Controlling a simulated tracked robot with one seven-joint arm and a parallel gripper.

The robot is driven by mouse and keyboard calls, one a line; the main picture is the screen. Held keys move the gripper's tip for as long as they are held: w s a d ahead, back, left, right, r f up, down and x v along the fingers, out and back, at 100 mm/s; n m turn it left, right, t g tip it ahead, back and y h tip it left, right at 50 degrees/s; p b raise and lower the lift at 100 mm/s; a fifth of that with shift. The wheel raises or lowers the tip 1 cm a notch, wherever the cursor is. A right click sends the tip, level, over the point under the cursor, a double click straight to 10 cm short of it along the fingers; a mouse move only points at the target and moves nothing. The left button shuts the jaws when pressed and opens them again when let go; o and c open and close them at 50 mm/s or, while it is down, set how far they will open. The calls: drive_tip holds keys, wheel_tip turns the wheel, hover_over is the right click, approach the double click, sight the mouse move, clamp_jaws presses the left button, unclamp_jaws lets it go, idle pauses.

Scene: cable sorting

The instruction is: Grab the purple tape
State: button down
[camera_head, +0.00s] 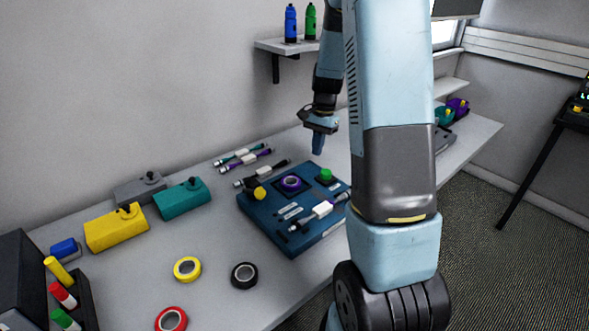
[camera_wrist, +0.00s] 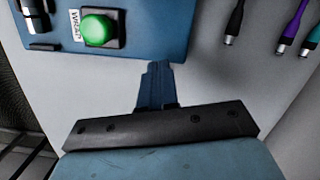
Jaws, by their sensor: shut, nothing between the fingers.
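The purple tape (camera_head: 290,183) is a small ring lying in a dark square on the blue board (camera_head: 268,222), near the board's middle. It does not show in the wrist view. My gripper (camera_head: 317,150) hangs above the table beyond the board's back right corner, to the right of and behind the tape. Its blue fingers are shut with nothing between them. They also show in the wrist view (camera_wrist: 155,68), pointing toward the board's edge. Part of the board's right side is hidden behind my arm.
A green button (camera_head: 326,174) and yellow knob (camera_head: 260,193) stand up from the board. Cables (camera_head: 245,159) lie behind it. Yellow (camera_head: 187,268), black (camera_head: 245,275) and red (camera_head: 171,319) tapes lie at the front left. Yellow (camera_head: 115,231) and teal (camera_head: 182,199) boxes stand left.

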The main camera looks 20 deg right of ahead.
sight(296, 178)
drive_tip(key=shift+w+d+f, duration=0.1)
drive_tip(key=shift+d+f, duration=0.05)
drive_tip(key=shift+f, duration=0.3)
drive_tip(key=s+a, duration=0.2)
drive_tip(key=a, duration=0.1)
drive_tip(key=s+a, duration=0.2)
drive_tip(key=a, duration=0.1)
drive_tip(key=s+a, duration=0.2)
drive_tip(key=a, duration=0.1)
drive_tip(key=shift+s+a, duration=0.2)
drive_tip(key=shift+a, duration=0.15)
drive_tip(key=shift+s+a+f, duration=0.15)
drive_tip(key=shift+a+f, duration=0.05)
drive_tip(key=shift+f, duration=0.3)
drive_tip(key=shift+s+f, duration=0.1)
drive_tip(key=shift+f, duration=0.15)
drive_tip(key=shift+s+f, duration=0.1)
